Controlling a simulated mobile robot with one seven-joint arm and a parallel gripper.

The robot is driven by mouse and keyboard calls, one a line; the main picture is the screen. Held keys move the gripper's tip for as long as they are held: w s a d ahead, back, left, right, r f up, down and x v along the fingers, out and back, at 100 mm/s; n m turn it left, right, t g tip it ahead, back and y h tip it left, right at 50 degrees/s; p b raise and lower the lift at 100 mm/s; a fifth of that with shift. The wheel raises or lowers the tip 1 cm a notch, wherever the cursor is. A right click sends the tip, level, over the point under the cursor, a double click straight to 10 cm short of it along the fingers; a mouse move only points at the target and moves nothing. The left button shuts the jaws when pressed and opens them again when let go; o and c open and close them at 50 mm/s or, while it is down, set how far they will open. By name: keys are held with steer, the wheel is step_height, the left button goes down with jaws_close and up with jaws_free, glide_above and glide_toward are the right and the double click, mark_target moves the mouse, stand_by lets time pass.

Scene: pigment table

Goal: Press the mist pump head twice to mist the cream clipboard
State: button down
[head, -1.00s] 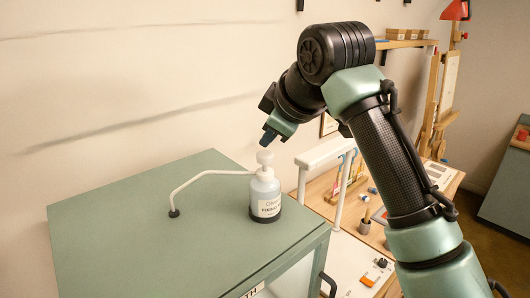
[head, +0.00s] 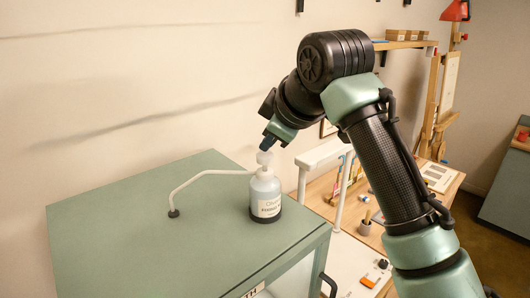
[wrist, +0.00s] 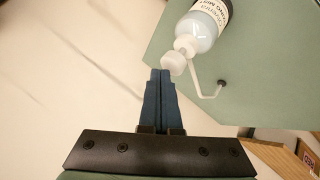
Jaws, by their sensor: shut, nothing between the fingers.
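The mist bottle (head: 265,190) stands upright on the green cabinet top, with a white label and a dark base. Its white pump head (head: 264,158) is on top, and a thin white tube (head: 205,173) runs left from it to a dark tip. My gripper (head: 267,145) is shut and empty, its blue fingers pointing down just above the pump head. In the wrist view the fingertips (wrist: 160,72) are right beside the pump head (wrist: 173,63); I cannot tell whether they touch. I cannot make out the cream clipboard for certain.
The green cabinet top (head: 120,240) is otherwise clear, with the wall close behind. A white stand (head: 320,153) rises just right of the cabinet. Beyond it, a wooden desk (head: 345,208) holds small tools and a cup.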

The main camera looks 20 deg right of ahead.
mark_target(269, 155)
steer(key=shift+s+f+b, duration=0.1)
steer(key=shift+f+b, duration=0.2)
steer(key=shift+f, duration=0.45)
stand_by(0.4)
steer(key=shift+r, duration=0.1)
steer(key=shift+r+p, duration=1.1)
steer(key=shift+r, duration=0.1)
steer(key=shift+r, duration=0.15)
step_height(269, 155, up, 5)
steer(key=p, duration=0.4)
steer(key=shift+p, duration=0.3)
stand_by(1.7)
